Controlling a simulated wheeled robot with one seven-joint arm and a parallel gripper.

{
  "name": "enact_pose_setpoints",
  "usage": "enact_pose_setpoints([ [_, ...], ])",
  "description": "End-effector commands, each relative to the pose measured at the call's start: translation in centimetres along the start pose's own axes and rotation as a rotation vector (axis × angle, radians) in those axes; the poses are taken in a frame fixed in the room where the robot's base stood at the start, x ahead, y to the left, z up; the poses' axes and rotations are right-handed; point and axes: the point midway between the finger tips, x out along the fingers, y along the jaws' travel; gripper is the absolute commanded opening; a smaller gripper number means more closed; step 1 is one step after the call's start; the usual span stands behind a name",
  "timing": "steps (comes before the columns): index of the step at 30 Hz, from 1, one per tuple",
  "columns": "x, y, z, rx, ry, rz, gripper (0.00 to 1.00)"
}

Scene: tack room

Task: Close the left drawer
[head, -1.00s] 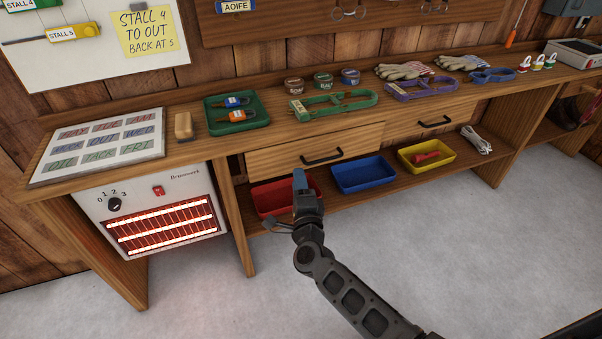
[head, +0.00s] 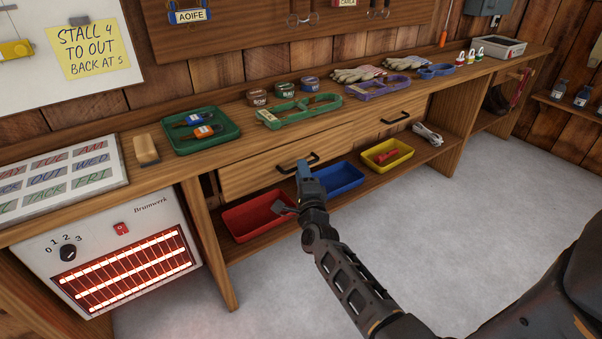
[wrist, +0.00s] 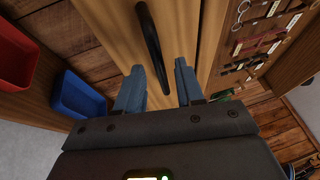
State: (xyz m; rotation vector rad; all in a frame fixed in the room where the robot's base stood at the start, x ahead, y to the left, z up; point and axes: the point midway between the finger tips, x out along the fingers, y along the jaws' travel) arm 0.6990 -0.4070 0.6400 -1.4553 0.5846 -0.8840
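The left drawer (head: 250,177) has a wooden front with a black bar handle (head: 297,163). It stands out a little from the bench, farther than the right drawer (head: 382,128). My gripper (head: 303,170) is in front of the left drawer, at the right part of its handle in the head view. The black handle (wrist: 151,45) lies just ahead, lined up with the gap. I cannot tell whether a finger touches the drawer front.
Red (head: 258,217), blue (head: 338,179) and yellow (head: 387,153) trays sit on the shelf below the drawers. A glowing heater (head: 115,240) stands at left. The floor in front is clear.

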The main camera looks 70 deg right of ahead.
Motion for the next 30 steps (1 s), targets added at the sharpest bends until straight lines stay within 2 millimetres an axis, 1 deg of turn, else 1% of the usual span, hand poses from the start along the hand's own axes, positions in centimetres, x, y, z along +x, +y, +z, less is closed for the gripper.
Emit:
enact_pose_setpoints([
  [1, 0.45, 0.04, -0.02, 0.0, 0.001, -0.001, 0.37],
  [4, 0.96, 0.0, 0.0, 0.0, 0.001, -0.001, 0.37],
  [12, 1.09, 0.0, -0.01, 0.0, 0.0, 0.001, 0.37],
  [14, 1.08, -0.01, 0.0, 0.0, 0.0, 0.0, 0.32],
  [24, 1.07, 0.0, 0.0, 0.0, 0.0, 0.0, 0.0],
  [30, 1.06, 0.01, 0.0, 0.0, 0.0, 0.001, 0.0],
])
